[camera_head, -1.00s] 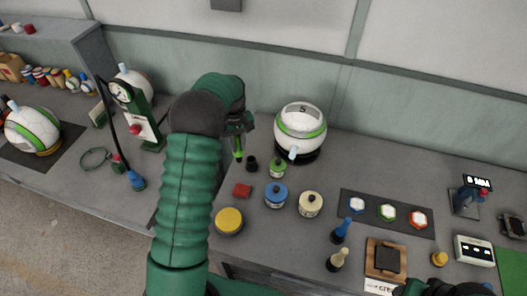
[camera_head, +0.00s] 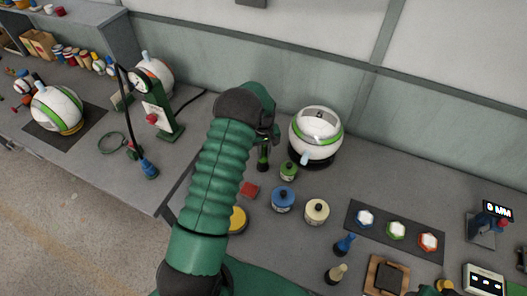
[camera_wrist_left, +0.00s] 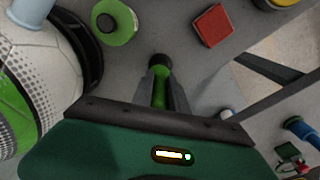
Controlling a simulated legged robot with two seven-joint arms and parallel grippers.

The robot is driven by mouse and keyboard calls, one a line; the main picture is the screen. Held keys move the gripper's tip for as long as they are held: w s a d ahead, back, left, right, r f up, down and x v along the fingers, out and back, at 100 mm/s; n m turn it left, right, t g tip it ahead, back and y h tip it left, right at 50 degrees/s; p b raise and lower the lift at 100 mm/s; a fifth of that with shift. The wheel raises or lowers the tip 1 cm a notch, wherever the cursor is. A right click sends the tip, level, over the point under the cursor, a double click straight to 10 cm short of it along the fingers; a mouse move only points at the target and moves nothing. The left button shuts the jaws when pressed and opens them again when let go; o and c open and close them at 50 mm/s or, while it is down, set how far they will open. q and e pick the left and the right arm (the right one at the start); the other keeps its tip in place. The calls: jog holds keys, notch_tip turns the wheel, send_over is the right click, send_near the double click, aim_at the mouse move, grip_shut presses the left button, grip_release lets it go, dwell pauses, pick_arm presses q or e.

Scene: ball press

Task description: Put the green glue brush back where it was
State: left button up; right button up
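The green glue brush (camera_wrist_left: 160,92) is between the two fingers of my left gripper (camera_wrist_left: 161,95), which look closed on its green handle. In the head view my left gripper (camera_head: 265,138) is over the black cup (camera_head: 263,166), with the brush upright and in line with it. In the left wrist view the black cup (camera_wrist_left: 160,62) shows at the brush's far end. I cannot tell how deep the brush sits in it. The green glue pot (camera_head: 288,170) stands just right of the cup. My right gripper is not clearly in view.
A red block (camera_head: 249,190), a blue pot (camera_head: 283,199), a cream pot (camera_head: 316,211) and a yellow-lidded pot (camera_head: 238,220) stand nearby. A white and green ball (camera_head: 316,133) sits in a dark ring to the right. A gauge press (camera_head: 158,112) stands left.

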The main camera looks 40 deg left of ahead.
pick_arm(q)
jog(key=o, duration=0.4)
jog(key=shift+s+d, duration=0.1)
jog(key=shift+s, duration=0.05)
jog(key=shift+o, duration=0.2)
